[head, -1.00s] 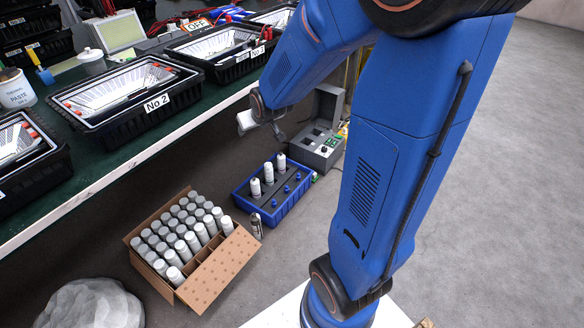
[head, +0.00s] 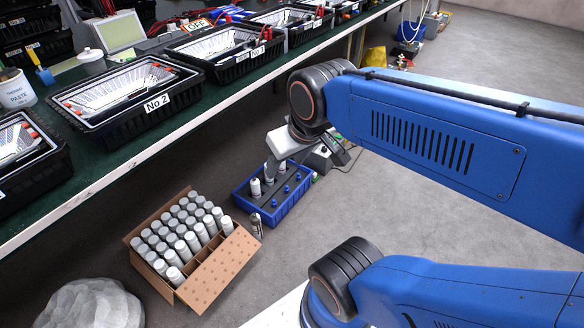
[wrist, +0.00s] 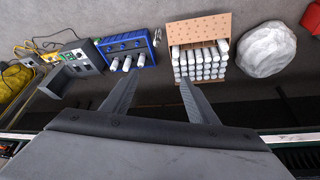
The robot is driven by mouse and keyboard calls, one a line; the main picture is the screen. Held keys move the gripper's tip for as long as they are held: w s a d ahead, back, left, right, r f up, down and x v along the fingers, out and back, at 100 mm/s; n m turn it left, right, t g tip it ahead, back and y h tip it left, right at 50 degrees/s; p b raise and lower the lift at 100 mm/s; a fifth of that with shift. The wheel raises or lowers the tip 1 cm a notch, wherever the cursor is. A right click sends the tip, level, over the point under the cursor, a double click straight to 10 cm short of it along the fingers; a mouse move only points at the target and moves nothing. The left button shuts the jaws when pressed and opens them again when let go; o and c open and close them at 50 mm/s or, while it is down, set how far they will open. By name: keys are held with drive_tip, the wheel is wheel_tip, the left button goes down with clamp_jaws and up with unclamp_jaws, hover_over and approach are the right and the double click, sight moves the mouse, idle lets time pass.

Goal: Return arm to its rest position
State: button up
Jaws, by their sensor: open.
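My blue arm spans the right side of the head view, with its upper link stretching across to a dark wrist joint. My gripper (wrist: 160,72) is open in the wrist view, its two dark fingers apart with nothing between them. In the head view the gripper end is small and partly covers the blue crate, so its fingers are hard to make out there. In the wrist view the gripper points over the floor, between the blue crate (wrist: 150,50) and the cardboard box (wrist: 200,27).
The cardboard box (head: 222,262) holds many white-grey cans. The blue crate (head: 284,213) holds a few bottles. A long green workbench (head: 117,158) with black bins (head: 130,127) runs along the left. A grey rock (head: 90,305) lies at lower left. Open floor (head: 400,200) lies right.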

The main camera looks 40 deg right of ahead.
drive_tip(key=shift+s+a+r, duration=0.1)
drive_tip(key=shift+s, duration=1.15)
